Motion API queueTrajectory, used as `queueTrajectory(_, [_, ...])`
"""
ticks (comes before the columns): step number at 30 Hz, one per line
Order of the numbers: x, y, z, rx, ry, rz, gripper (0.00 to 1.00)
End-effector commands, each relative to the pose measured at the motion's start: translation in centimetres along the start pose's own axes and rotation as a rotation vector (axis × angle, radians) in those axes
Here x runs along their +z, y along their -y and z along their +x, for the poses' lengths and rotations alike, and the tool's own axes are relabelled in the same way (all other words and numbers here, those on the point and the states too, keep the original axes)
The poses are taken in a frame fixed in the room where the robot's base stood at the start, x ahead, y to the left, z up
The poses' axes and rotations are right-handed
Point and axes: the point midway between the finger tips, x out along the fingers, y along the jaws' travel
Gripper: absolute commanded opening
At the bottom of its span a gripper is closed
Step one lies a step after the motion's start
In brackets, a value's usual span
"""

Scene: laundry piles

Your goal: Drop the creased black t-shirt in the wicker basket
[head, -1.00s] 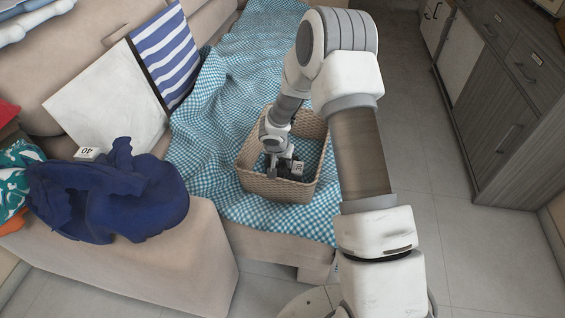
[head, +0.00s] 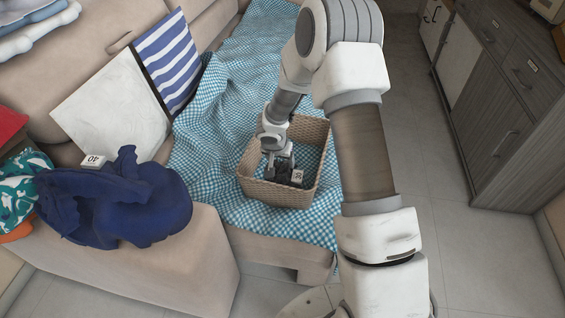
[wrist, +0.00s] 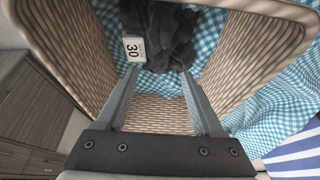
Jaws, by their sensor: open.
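The wicker basket (head: 282,193) stands on the blue checked cloth of the sofa. The creased black t-shirt (head: 283,174) lies inside it, a dark bundle with a white tag reading 30. In the wrist view the black t-shirt (wrist: 172,35) lies against the cloth-lined inside of the wicker basket (wrist: 265,60). My gripper (head: 279,166) points down into the basket above the shirt. In the wrist view my gripper (wrist: 157,78) has its fingers spread apart, with the tips close to the shirt's edge. Whether they touch it I cannot tell.
A dark blue garment (head: 120,205) with a tag reading 40 lies on the sofa at left, beside green and orange cloth (head: 22,185). A white cushion (head: 112,103) and a striped cushion (head: 167,58) lean behind. Grey cabinets (head: 500,100) stand at right, beyond clear floor.

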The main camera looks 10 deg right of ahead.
Motion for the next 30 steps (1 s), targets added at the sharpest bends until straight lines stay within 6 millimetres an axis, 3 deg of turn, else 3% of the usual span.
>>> queueTrajectory(1, [-0.2,0.0,-1.6,-0.001,-0.003,0.0,0.69])
queueTrajectory(6, [-0.1,0.0,-5.0,0.0,-0.002,0.0,0.69])
queueTrajectory(14, [-0.1,-0.1,-7.6,0.001,-0.001,0.0,0.69])
queueTrajectory(19, [-1.2,-1.0,-10.2,0.016,-0.027,-0.017,0.69])
queueTrajectory(24, [-3.0,-3.4,-15.7,0.052,-0.071,-0.058,0.69])
queueTrajectory(30, [-3.6,-6.7,-22.5,0.086,-0.099,-0.106,0.69])
